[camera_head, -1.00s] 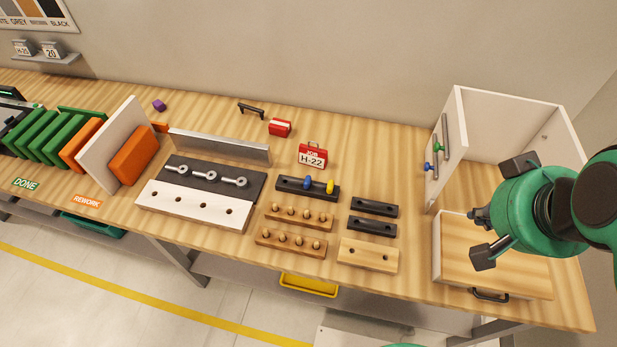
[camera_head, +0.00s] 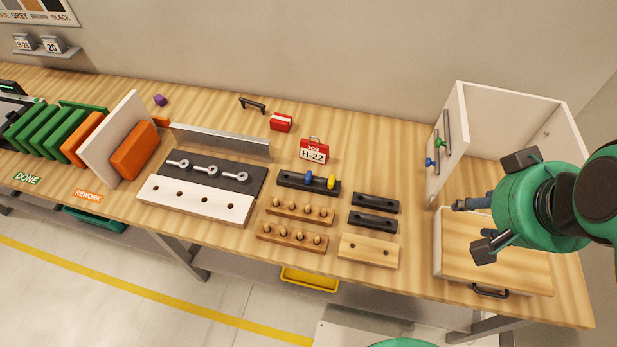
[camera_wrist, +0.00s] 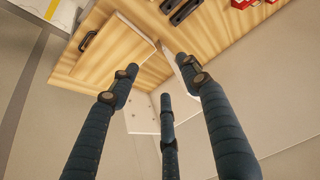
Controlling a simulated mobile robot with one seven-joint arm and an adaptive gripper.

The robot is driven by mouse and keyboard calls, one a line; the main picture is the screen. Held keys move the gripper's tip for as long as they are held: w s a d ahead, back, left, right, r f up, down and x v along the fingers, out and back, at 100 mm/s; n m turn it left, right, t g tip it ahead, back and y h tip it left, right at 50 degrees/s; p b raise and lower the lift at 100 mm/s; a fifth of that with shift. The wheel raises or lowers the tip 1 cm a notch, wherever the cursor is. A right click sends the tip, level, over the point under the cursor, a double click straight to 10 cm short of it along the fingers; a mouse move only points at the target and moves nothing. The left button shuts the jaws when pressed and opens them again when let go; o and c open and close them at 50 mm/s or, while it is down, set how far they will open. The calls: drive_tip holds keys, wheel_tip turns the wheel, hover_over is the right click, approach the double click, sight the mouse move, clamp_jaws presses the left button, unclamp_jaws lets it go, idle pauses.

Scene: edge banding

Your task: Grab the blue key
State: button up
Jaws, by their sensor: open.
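A blue key-like piece (camera_head: 309,177) stands in a black holder (camera_head: 290,187) on the bench, left of a yellow one (camera_head: 331,182). Neither blue piece can be made out there.
Black handles (camera_head: 375,203), peg blocks (camera_head: 292,235) and a red H-22 tag (camera_head: 313,150) occupy the middle.

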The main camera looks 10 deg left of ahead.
drive_tip(key=g+p, duration=0.5)
drive_tip(key=g, duration=0.1)
hover_over(310, 174)
wheel_tip(310, 174, down, 21)
drive_tip(key=shift+s+d, duration=0.1)
drive_tip(key=shift+f, duration=0.1)
drive_tip(key=shift+f+b, duration=0.4)
drive_tip(key=shift+f, duration=3.75)
drive_tip(key=shift+f, duration=0.1)
